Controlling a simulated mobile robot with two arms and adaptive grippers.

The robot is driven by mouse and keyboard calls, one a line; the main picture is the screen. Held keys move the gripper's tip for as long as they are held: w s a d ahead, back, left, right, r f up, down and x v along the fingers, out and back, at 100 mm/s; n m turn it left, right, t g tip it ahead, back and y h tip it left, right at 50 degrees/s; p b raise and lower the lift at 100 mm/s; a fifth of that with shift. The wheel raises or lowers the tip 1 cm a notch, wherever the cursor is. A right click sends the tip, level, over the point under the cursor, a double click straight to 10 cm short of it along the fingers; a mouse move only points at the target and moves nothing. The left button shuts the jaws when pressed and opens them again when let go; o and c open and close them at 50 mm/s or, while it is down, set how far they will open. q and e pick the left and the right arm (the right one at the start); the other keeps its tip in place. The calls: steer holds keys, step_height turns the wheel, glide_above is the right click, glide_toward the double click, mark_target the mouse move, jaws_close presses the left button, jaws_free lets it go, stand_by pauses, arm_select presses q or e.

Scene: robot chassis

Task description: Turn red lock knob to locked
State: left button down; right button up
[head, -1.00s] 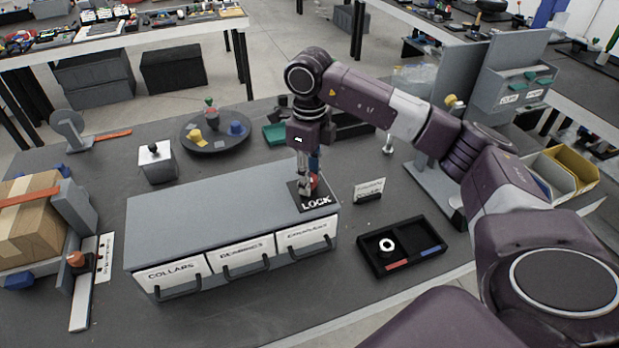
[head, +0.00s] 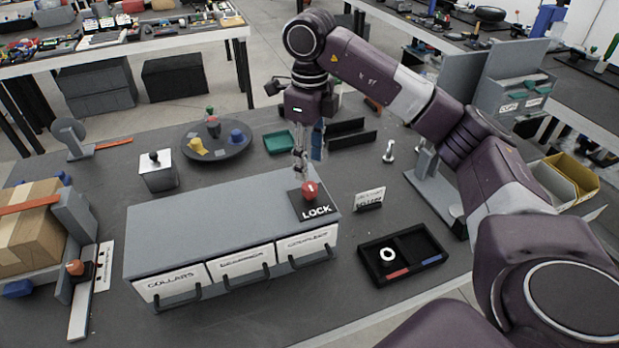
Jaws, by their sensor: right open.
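The red lock knob (head: 309,190) stands on a black plate marked LOCK (head: 315,208), at the right end of the top of the grey drawer cabinet (head: 215,212). A small pale mark shows on the knob's top; I cannot tell from it which setting it is in. My right gripper (head: 300,170) points down just behind and above the knob. It is open and appears empty, apart from the knob. The knob is now in plain view, with little hidden by the fingers. My left gripper is not in view.
The cabinet has three labelled drawers, all looking shut. A black tray (head: 363,266) with a white ring stands to the right, near a small sign (head: 369,199). A dark round turntable (head: 232,145) with coloured pieces and a grey box (head: 158,175) stand behind the cabinet.

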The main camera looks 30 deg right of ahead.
mark_target(310, 185)
steer(key=shift+r, duration=1.95)
